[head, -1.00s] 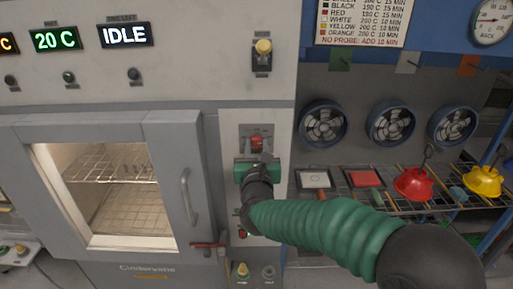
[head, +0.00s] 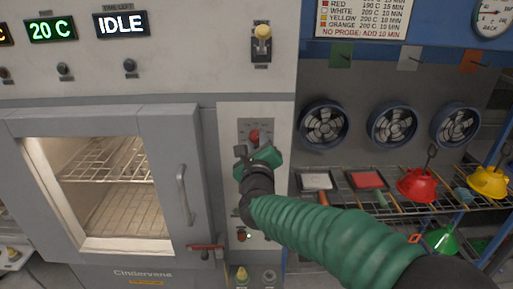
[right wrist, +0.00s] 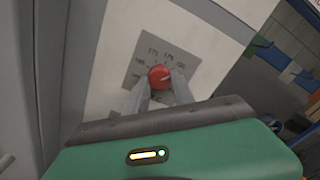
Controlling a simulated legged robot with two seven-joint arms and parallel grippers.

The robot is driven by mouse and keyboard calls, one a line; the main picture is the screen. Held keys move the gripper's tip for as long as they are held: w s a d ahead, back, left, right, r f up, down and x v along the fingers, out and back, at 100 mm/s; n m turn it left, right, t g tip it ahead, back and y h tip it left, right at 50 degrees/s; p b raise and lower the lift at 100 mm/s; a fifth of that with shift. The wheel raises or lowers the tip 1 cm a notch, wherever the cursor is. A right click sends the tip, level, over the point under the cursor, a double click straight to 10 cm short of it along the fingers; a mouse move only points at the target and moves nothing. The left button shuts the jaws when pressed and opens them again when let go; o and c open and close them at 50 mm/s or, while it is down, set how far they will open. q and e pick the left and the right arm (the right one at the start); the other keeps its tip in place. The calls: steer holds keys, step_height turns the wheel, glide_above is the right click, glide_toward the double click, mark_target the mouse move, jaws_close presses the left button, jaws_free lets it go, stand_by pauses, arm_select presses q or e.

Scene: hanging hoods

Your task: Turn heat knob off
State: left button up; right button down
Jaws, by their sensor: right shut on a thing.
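The red heat knob (head: 254,137) sits on a grey dial plate on the white panel right of the oven door. In the right wrist view the knob (right wrist: 160,75) has numbers printed around it; I cannot surely read its setting. My right gripper (right wrist: 161,84), with a green body, is shut on the knob, one finger on each side. In the head view my right gripper (head: 251,150) is tilted just below the knob and hides part of the plate. My left gripper is not in view.
The oven door (head: 110,190) is closed, its handle left of my gripper. Displays above read 20 C and IDLE. A yellow-tipped switch (head: 262,40) is above the knob. Another red control (head: 242,236) is below my gripper.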

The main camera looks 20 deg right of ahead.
steer(key=n, duration=0.3)
steer(key=shift+a+f+n+b, duration=0.1)
steer(key=shift+f+n+b, duration=0.05)
steer(key=shift+n+b, duration=0.2)
steer(key=n, duration=0.3)
steer(key=shift+n, duration=0.35)
steer(key=n+p, duration=0.1)
steer(key=n, duration=0.2)
steer(key=shift+n, duration=0.4)
steer(key=n+p, duration=0.1)
steer(key=n, duration=0.3)
steer(key=shift+p, duration=0.3)
steer(key=n+p, duration=0.1)
steer(key=n, duration=0.3)
steer(key=shift+p, duration=0.3)
steer(key=n+p, duration=0.2)
steer(key=n, duration=0.2)
steer(key=shift+a+n, duration=0.1)
steer(key=shift+n, duration=0.2)
steer(key=n+p, duration=0.3)
steer(key=n, duration=0.1)
steer(key=shift+n, duration=0.3)
steer(key=shift+n+p, duration=1)
steer(key=shift+n, duration=0.9)
steer(key=shift+f, duration=0.1)
